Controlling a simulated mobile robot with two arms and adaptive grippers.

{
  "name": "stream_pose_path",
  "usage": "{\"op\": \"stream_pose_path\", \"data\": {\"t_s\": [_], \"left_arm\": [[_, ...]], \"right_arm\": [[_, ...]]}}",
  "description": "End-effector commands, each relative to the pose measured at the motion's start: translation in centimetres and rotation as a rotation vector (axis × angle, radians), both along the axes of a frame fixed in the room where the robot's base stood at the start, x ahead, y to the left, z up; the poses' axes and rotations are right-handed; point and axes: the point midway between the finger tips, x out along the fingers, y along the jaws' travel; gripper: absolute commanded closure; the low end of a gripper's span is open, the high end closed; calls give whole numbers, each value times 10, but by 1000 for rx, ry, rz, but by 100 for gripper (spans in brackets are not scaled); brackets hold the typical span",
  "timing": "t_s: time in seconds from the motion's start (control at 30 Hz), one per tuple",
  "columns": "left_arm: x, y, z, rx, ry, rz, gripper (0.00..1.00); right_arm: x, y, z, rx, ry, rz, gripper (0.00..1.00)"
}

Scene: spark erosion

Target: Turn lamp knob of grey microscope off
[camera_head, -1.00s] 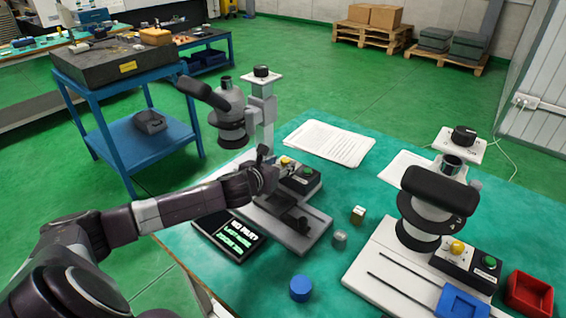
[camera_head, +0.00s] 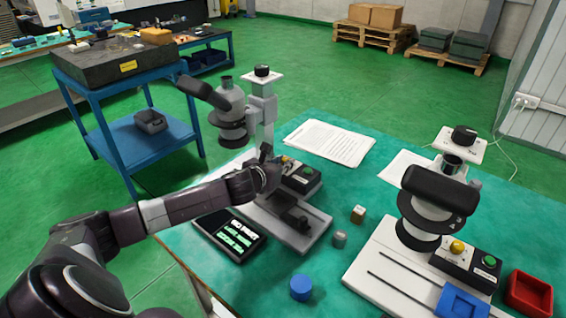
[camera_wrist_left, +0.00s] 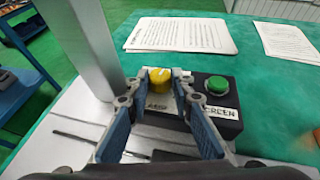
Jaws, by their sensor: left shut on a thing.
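A yellow knob (camera_wrist_left: 161,90) and a green button (camera_wrist_left: 216,85) sit on this box in the left wrist view. The lettering by the knob is partly hidden and hard to read. My left gripper (camera_head: 267,155) is at the box, its blue fingers (camera_wrist_left: 160,79) shut on the yellow knob from both sides. The knob's pointer direction is unclear. My right gripper is not in view.
A second microscope (camera_head: 432,195) with its own yellow knob (camera_head: 457,246) stands at right. A blue cylinder (camera_head: 301,288), a grey cylinder (camera_head: 340,239) and a small cube (camera_head: 358,214) stand between the microscopes. Papers (camera_head: 328,143) lie behind.

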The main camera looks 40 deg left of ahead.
Motion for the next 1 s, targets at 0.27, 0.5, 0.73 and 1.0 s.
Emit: {"op": "stream_pose_path", "data": {"t_s": [0.27,0.5,0.73,1.0], "left_arm": [[1,-4,3,-1,0,78,100],[3,-9,5,-5,0,257,100],[5,-13,5,-4,1,477,100],[10,-16,1,-3,0,734,100]], "right_arm": [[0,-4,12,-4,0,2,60],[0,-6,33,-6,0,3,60],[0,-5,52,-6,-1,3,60],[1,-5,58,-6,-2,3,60]]}}
